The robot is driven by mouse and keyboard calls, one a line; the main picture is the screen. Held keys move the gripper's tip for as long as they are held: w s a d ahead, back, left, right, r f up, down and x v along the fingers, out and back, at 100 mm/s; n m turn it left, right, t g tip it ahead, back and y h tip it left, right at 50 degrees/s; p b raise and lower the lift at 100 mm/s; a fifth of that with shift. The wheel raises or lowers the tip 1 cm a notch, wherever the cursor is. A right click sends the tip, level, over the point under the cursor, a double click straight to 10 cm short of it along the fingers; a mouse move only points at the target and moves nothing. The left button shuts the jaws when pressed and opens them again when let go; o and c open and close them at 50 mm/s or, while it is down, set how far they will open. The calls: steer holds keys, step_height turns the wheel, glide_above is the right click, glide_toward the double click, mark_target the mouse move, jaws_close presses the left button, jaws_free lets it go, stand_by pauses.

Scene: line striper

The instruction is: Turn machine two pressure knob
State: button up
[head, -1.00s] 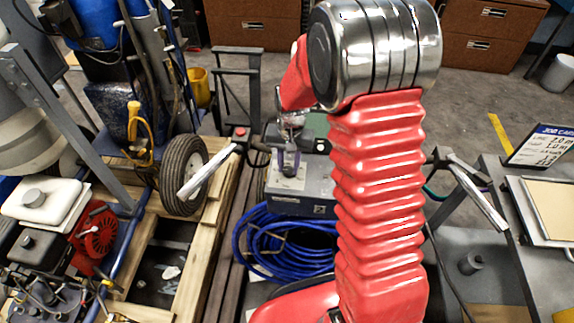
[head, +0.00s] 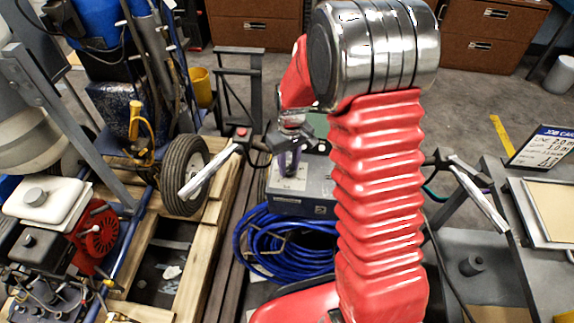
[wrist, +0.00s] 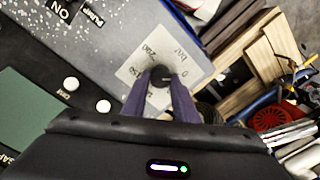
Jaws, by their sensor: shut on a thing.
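The pressure knob (wrist: 161,74) is a small dark round knob on a pale dial plate (wrist: 140,68) with printed numbers and "bar", in the wrist view. The plate is on a grey machine (head: 312,185), in the head view below the end of my red arm. My gripper (wrist: 161,84) has its two purple fingers on either side of the knob, shut on it. In the head view my gripper (head: 289,165) points down at the machine's top, and its fingers hide the knob there.
A coil of blue hose (head: 285,243) lies in front of the machine. A green panel (wrist: 25,125) and white buttons show in the wrist view.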

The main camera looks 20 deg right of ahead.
mark_target(290, 168)
steer(key=shift+w+r, duration=0.15)
steer(key=shift+w, duration=0.05)
steer(key=o, duration=1.1)
steer(key=shift+s, duration=0.15)
steer(key=shift+c, duration=0.2)
step_height(290, 168, up, 14)
steer(key=shift+d+f, duration=0.25)
